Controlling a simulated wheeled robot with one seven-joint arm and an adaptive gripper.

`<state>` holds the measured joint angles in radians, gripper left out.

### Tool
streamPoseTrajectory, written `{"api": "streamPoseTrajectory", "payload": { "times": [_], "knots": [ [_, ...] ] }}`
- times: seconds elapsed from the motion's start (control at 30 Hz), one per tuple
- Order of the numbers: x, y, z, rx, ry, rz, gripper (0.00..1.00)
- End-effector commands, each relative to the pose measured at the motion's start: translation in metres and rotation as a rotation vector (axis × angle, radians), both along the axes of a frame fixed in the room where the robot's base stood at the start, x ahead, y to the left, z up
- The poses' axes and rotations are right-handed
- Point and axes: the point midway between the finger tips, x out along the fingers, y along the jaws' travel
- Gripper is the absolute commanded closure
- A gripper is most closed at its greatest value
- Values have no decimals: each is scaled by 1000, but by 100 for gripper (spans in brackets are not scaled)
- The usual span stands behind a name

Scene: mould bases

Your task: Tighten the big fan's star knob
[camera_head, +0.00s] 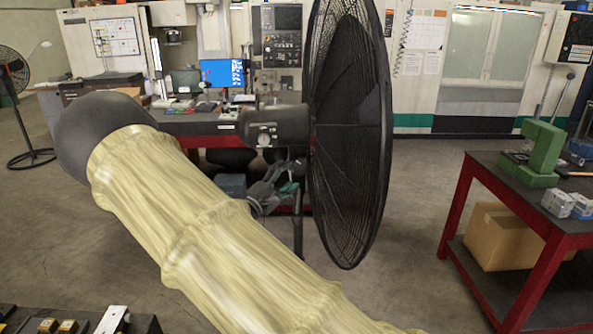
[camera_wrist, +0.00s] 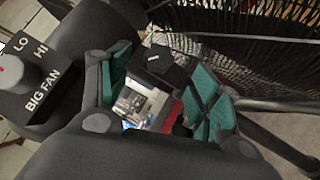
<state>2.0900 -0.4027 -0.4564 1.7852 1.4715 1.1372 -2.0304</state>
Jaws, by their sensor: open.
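The big fan (camera_head: 352,130) stands in the middle of the head view, its black wire cage seen nearly edge-on. My gripper (camera_head: 283,178) is just below the fan's motor housing (camera_head: 278,124), beside the stand. In the wrist view my gripper (camera_wrist: 162,72) is open, with green pads left and right. A dark faceted knob (camera_wrist: 168,64), seemingly the star knob, shows between the fingertips. I cannot tell whether the pads touch it. The knob is hidden in the head view. A switch box (camera_wrist: 38,85) marked LO, HI and BIG FAN is at the left.
My arm crosses the head view's left and middle. A red-framed bench (camera_head: 455,215) with a green vise-like block (camera_head: 540,150) stands at right. A desk with a blue monitor (camera_head: 222,73) is behind. A smaller fan (camera_head: 14,72) stands far left. Open floor lies between the big fan and bench.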

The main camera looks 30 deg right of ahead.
Motion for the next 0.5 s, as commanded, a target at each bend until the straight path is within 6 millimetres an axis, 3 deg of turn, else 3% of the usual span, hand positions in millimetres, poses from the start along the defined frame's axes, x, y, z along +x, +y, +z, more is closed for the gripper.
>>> {"api": "streamPoseTrajectory", "payload": {
  "times": [0.23, 0.5],
  "knots": [
    [12, -35, 7, 0, -1, -1, 37],
    [19, -53, 12, 0, -1, 0, 37]
  ]
}}
